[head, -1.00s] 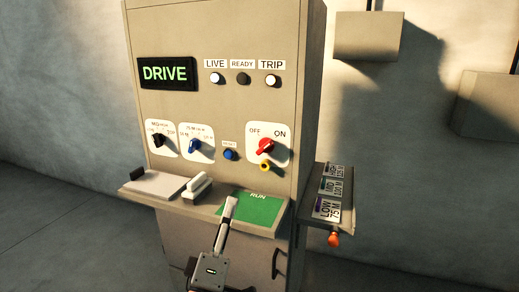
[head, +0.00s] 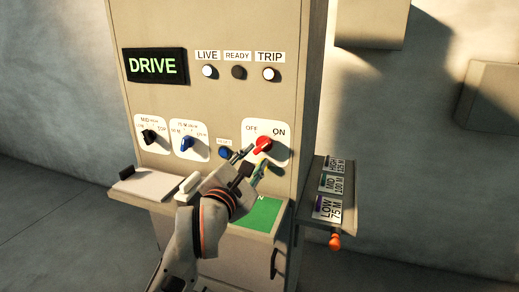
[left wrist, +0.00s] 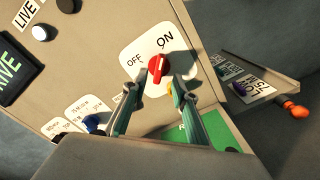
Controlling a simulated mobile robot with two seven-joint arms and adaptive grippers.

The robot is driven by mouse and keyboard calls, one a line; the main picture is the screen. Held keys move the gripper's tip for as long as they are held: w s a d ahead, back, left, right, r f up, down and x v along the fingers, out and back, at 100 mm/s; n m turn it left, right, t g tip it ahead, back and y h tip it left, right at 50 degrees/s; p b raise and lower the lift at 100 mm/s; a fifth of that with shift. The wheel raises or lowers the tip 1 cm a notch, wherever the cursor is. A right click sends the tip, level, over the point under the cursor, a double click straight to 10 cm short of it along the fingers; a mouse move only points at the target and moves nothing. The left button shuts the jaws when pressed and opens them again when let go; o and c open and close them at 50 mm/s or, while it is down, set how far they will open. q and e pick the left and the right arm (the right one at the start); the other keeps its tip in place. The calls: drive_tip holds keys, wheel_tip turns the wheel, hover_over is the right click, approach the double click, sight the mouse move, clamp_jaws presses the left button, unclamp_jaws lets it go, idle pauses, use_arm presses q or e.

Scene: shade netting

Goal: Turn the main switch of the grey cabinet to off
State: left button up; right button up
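The grey cabinet (head: 215,100) stands in front of me. Its main switch is a red knob (head: 263,144) on a white OFF/ON plate (head: 280,138), also seen in the left wrist view (left wrist: 157,68). In the head view the knob's handle points up toward ON. My left gripper (head: 252,158) is just in front of and below the knob. In the left wrist view its two fingers (left wrist: 150,90) are spread, one on each side below the knob, with nothing between them gripped. My right gripper is not in view.
A black knob (head: 149,136), a blue knob (head: 186,143) and a blue button (head: 225,153) sit left of the switch. A ledge (head: 125,189) with a green RUN mat (head: 262,213) juts out below. A side shelf (head: 345,218) with labels and an orange knob (head: 335,242) is at right.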

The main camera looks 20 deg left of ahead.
sight(262, 148)
use_arm(q)
drive_tip(key=shift+w, duration=2.6)
clamp_jaws()
